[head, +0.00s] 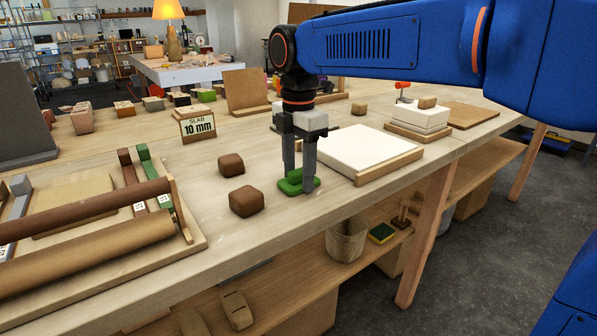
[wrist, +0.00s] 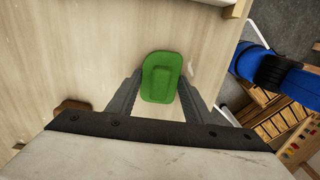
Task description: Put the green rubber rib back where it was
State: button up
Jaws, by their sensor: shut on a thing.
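The green rubber rib (head: 290,184) is a small rounded green piece with a raised middle, at the front part of the workbench. My gripper (head: 302,185) points down with its fingers around the rib's raised middle. In the wrist view the rib (wrist: 161,78) lies between the two fingertips (wrist: 160,88), and my gripper is shut on it. The rib looks low at the bench top; I cannot tell whether it touches the wood.
Two brown clay lumps (head: 246,201) (head: 231,165) lie left of my gripper. A white slab (head: 350,148) on a board lies close to its right. A wooden tray (head: 190,255) with rollers is at left. The bench's front edge is near.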

aim_at(298, 170)
jog(key=shift+f, duration=0.1)
jog(key=o, duration=1)
notch_tip(298, 170, up, 12)
jog(key=s+d+f+m+t, duration=0.1)
jog(key=s+d+f+m, duration=0.15)
jog(key=d, duration=0.25)
jog(key=s+d+f+m, duration=0.1)
jog(key=d+f+m, duration=0.1)
jog(key=d+m, duration=0.25)
jog(key=s+d+f+m+t, duration=0.1)
jog(key=s+d+f+m, duration=0.4)
jog(key=d+f+m, duration=0.1)
jog(key=s+d+f+m+t, duration=0.1)
jog(key=s+d+f+m, duration=0.4)
jog(key=f, duration=0.4)
jog(key=s+d+f+m+t, duration=0.1)
jog(key=s+d+f+m, duration=0.5)
jog(key=s+f, duration=0.1)
jog(key=shift+s+d+f+m+t, duration=0.1)
jog(key=shift+d+f+m+t, duration=0.2)
jog(key=shift+f+m+t, duration=0.15)
